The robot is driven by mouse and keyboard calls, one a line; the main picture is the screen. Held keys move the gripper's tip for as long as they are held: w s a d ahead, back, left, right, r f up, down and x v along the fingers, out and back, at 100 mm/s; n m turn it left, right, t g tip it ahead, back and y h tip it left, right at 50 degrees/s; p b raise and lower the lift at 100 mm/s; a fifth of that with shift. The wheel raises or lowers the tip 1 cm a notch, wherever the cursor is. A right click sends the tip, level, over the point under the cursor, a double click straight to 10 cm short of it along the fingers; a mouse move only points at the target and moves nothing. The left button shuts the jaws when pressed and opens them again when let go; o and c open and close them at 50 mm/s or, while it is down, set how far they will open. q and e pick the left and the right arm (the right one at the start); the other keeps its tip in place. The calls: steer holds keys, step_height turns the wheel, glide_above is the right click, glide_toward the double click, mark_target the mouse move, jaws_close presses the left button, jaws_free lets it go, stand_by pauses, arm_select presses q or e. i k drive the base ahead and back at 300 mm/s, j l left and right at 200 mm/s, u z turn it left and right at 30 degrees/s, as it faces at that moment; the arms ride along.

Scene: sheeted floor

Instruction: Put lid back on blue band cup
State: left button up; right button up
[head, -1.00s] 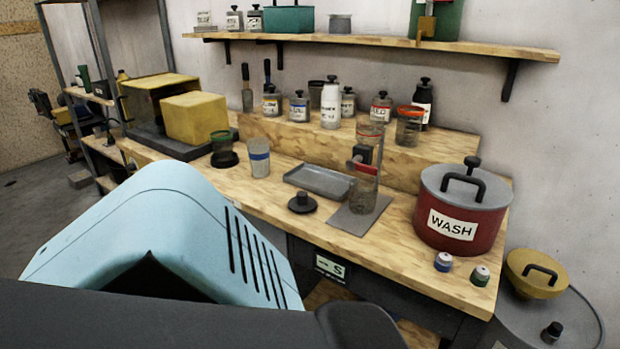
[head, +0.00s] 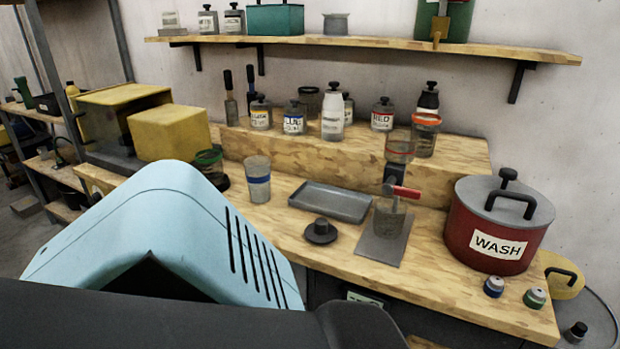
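The blue band cup (head: 257,181) is a clear grey cup with a blue stripe. It stands upright on the wooden workbench, and no lid shows on its top. A dark round lid with a knob (head: 320,231) lies flat on the bench to the right of the cup and nearer the front edge, apart from it. Neither of my grippers is in the head view. Parts of my own body cover the lower left and bottom of the picture.
A grey tray (head: 330,201) lies behind the lid. A dispenser with a red lever (head: 402,192) stands on a grey mat (head: 372,247). A red WASH pot (head: 496,225) stands at right. A green-banded cup (head: 208,158) is partly hidden by my body.

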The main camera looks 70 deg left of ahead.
mark_target(258, 168)
steer(key=k+j, duration=0.2)
steer(key=j, duration=0.25)
steer(key=k+j, duration=0.25)
steer(key=j, duration=0.15)
steer(key=k+j, duration=0.2)
steer(key=j, duration=0.25)
steer(key=k+j, duration=0.25)
steer(key=j, duration=0.2)
steer(key=z, duration=0.05)
